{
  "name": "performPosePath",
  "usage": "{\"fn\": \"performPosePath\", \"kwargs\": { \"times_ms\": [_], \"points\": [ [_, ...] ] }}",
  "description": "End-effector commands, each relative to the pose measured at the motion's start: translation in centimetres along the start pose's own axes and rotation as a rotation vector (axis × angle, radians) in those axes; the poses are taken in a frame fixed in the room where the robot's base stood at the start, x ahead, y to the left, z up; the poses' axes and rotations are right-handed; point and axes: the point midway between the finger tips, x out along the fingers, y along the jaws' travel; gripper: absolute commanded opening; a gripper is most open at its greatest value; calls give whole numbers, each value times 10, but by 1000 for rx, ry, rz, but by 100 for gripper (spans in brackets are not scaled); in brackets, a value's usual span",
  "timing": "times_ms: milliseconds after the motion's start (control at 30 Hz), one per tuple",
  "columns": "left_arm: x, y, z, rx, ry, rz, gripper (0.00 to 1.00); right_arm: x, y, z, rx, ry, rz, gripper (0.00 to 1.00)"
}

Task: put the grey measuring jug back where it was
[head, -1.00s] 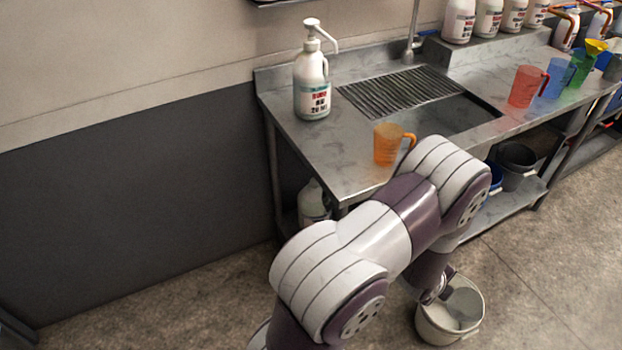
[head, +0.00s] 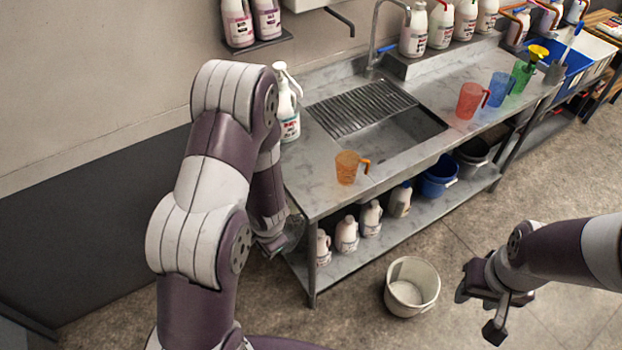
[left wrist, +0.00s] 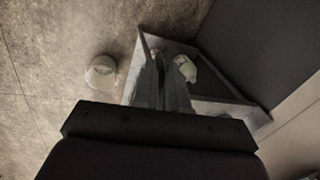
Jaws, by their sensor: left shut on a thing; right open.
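My left gripper (head: 272,244) is low beside the left front corner of the steel sink bench, mostly hidden by its own arm. It is shut on a greyish, see-through thing (head: 293,231), which looks like the grey measuring jug; its shape and handle are not clear. In the left wrist view the gripper (left wrist: 162,75) and the held thing are dark and hard to separate. My right gripper (head: 479,311) is open and empty, to the right of the white bucket.
The white bucket (head: 412,287) is on the floor. Bottles and buckets fill the lower shelf.

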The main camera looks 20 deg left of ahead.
Motion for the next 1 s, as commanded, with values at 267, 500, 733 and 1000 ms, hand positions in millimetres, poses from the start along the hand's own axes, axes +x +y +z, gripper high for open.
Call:
{"fn": "performPosePath", "kwargs": {
  "times_ms": [267, 500, 733, 1000],
  "points": [
    [-12, 16, 18, -269, -57, 63, 0, -10, 0, -1, 0, 0, 0, 43],
    [-16, 30, 28, -460, -82, 118, 0, -10, 0, -1, 0, 0, 0, 43],
    [-18, 37, 32, -571, -86, 166, 0, -10, 0, -1, 0, 0, 0, 43],
    [-18, 38, 32, -609, -80, 198, 0, -10, 0, -1, 0, 0, 0, 43]
  ]
}}
